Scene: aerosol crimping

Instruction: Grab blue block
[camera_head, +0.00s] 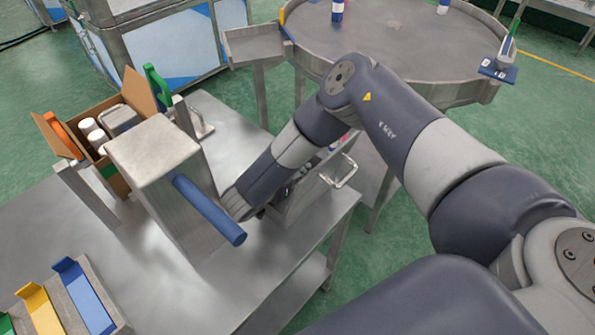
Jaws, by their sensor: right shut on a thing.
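A blue block (84,297) with a raised far end lies in a grey holder on the steel table at lower left. A yellow block (38,309) of the same shape lies beside it, with part of a green one at the frame's edge. My right arm reaches across to a steel housing, and its gripper (242,208) is at the housing's right side, well apart from the blue block in the holder. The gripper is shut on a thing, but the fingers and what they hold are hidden. My left gripper is not in view.
A blue cylindrical bar (210,210) sticks out from the steel housing (153,150). Behind it stands an open cardboard box (115,180) with white bottles. A round steel table (400,30) is at the back. The table front is clear.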

